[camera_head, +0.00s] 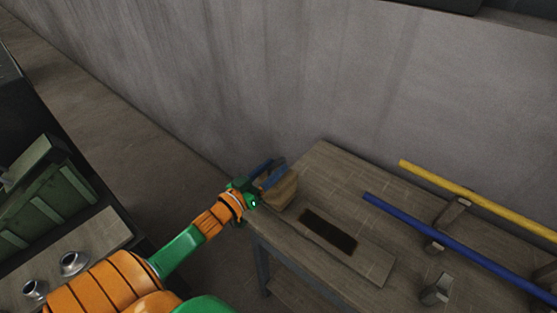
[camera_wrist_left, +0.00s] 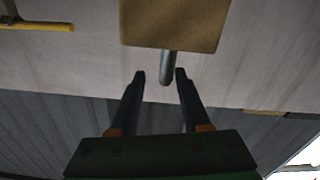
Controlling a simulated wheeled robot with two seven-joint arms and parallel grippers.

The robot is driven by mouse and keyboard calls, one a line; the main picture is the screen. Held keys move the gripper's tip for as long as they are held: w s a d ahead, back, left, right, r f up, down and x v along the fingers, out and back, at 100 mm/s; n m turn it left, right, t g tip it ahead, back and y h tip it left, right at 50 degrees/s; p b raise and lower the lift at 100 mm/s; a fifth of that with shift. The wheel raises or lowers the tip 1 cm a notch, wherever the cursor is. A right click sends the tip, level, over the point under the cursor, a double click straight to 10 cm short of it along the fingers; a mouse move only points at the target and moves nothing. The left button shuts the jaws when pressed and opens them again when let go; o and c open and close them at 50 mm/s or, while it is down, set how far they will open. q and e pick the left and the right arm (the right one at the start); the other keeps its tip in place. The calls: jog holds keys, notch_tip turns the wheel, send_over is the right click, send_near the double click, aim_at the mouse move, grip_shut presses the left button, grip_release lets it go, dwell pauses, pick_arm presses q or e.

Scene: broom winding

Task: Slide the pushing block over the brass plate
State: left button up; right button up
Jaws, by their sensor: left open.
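The tan wooden pushing block (camera_head: 283,190) is at the left corner of the workbench, at the end of a flat board. In the left wrist view the block (camera_wrist_left: 172,22) has a grey metal handle (camera_wrist_left: 167,66) sticking out towards my fingers. A dark brown rectangle (camera_head: 328,231), which may be the brass plate, lies on the board to the right of the block. My left gripper (camera_head: 272,172) is beside the block. In the left wrist view its fingers (camera_wrist_left: 160,76) are open, with the handle's end between or just beyond the tips; contact is unclear. My right gripper is out of view.
A blue rod (camera_head: 455,242) and a yellow rod (camera_head: 470,197) rest on small supports at the bench's right side. Another small support (camera_head: 436,290) stands near the front. A grey wall (camera_head: 300,80) rises behind the bench. A green crate (camera_head: 45,205) stands at far left.

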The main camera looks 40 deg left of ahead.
pick_arm(q)
jog(key=shift+w+a+f, duration=0.1)
jog(key=shift+w+a, duration=0.05)
jog(key=shift+w, duration=0.6)
jog(key=shift+w+a+f, duration=0.1)
jog(key=shift+w, duration=0.6)
jog(key=shift+s+d+r, duration=0.1)
jog(key=shift+c, duration=0.4)
grip_shut()
